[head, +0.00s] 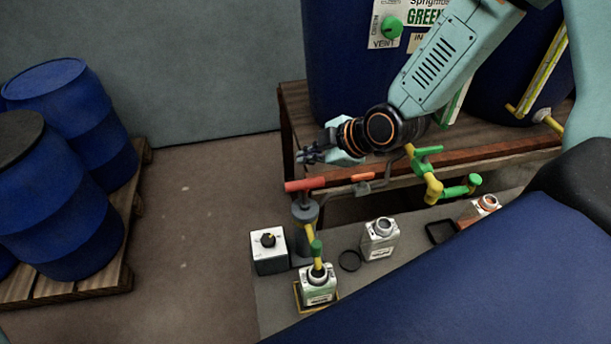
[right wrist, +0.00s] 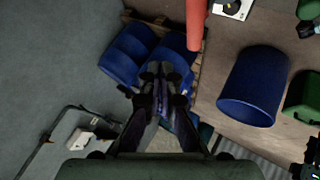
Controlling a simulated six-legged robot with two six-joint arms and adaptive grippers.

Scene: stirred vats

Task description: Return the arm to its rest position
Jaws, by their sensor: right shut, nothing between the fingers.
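My right arm comes in from the upper right of the head view. Its gripper (head: 312,154) is shut and empty, pointing left in front of the wooden stand. It is above and apart from the red T-handle (head: 305,184). In the right wrist view the gripper (right wrist: 163,78) is also shut with nothing in it. A red bar (right wrist: 196,22) shows close to its right there. My left gripper is in neither view.
Blue drums (head: 65,215) stand on a pallet (head: 112,284) at left. White bottles (head: 318,290) (head: 380,240) stand on the grey mat below. A yellow pipe with green valve handles (head: 428,151) juts from the stand (head: 490,146). Open floor (head: 195,220) lies between drums and stand.

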